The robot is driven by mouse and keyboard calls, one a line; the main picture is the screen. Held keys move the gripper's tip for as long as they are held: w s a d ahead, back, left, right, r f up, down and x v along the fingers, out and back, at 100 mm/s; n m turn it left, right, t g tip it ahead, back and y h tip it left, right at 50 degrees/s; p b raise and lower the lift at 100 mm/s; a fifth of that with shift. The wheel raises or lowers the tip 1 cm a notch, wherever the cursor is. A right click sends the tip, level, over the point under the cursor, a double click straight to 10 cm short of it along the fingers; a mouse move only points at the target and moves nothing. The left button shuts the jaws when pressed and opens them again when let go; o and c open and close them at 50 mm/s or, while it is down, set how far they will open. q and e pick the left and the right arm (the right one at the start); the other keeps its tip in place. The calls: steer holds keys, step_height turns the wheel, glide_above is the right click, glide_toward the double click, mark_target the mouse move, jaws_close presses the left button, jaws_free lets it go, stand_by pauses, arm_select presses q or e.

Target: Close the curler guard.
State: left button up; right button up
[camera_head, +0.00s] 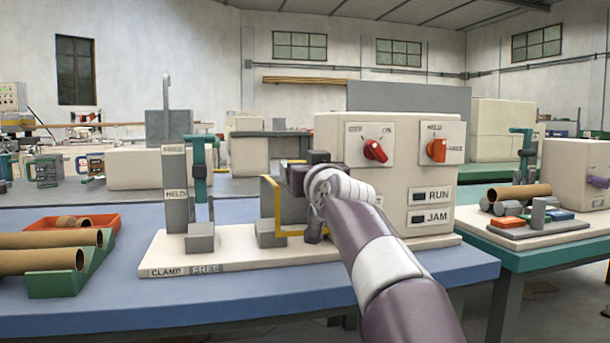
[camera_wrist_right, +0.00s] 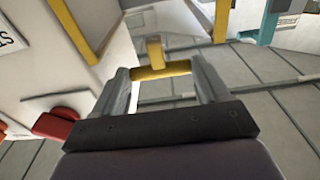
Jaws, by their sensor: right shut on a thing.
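The white winder (camera_head: 410,150) stands on the blue table, with two red and orange knobs and RUN and JAM lamps. The curler guard is a yellow-framed panel (camera_head: 277,200) at the machine's left side, partly hidden behind my right gripper (camera_head: 300,180). In the right wrist view the guard's yellow frame (camera_wrist_right: 77,32) is at the upper left, and a yellow handle bar (camera_wrist_right: 160,72) lies between the fingertips. My right gripper is shut on that bar. My left gripper is in neither view. The fingers are hard to see in the head view.
A clamp post (camera_head: 200,190) marked HELD stands left of the guard on the white base (camera_head: 160,262) labelled CLAMP and FREE. Cardboard tubes (camera_head: 45,260) lie in a green rack at the left, near an orange tray (camera_head: 100,222). Another table (camera_head: 540,258) stands at the right.

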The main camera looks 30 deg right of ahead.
steer(key=shift+w+f+b, duration=0.2)
steer(key=shift+f+b, duration=0.1)
steer(key=shift+f, duration=0.75)
steer(key=o, duration=1.5)
steer(key=shift+w+d, duration=0.1)
steer(key=r+b+v, duration=0.1)
steer(key=b+v, duration=0.2)
steer(key=v, duration=1)
steer(key=shift+f, duration=0.3)
